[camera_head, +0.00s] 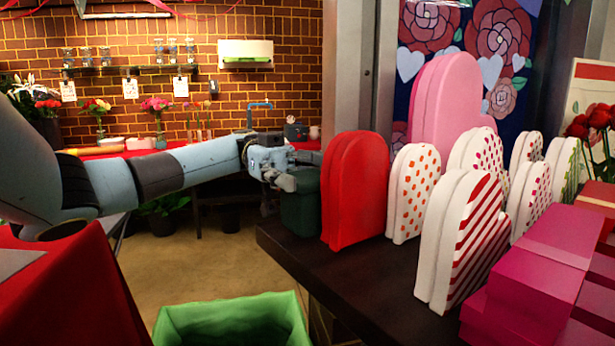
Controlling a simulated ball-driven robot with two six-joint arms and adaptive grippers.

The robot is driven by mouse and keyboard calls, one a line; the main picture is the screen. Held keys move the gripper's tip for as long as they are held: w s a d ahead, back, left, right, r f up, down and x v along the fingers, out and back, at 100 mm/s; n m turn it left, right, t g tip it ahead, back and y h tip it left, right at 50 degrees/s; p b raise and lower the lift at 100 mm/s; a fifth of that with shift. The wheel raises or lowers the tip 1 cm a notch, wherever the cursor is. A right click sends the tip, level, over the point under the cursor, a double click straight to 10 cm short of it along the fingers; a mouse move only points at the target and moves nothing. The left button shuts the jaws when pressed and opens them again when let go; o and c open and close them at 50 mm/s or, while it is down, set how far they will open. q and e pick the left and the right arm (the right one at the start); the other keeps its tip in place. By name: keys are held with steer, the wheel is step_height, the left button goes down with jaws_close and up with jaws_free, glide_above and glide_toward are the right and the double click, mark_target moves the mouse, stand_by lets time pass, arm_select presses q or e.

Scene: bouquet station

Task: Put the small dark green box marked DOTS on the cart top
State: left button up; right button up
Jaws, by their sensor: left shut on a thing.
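A small dark green box (301,212) is at the far left edge of the dark display table, just left of the red heart-shaped boxes. Its marking cannot be read from here. My left gripper (286,181) reaches in from the left and is shut on the upper part of the green box. Part of the box is hidden by the fingers, and I cannot tell whether its bottom touches the table. My right gripper is not in view. I cannot tell for sure which surface is the cart top.
Red heart boxes (358,190) stand close right of the green box, with several white patterned boxes (462,240) beyond. Pink boxes (530,270) are stacked at right. A green bin (232,322) stands on the floor below. A red-covered surface (70,295) is at lower left.

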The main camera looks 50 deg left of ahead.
arm_select(q)
steer(key=o, duration=1.3)
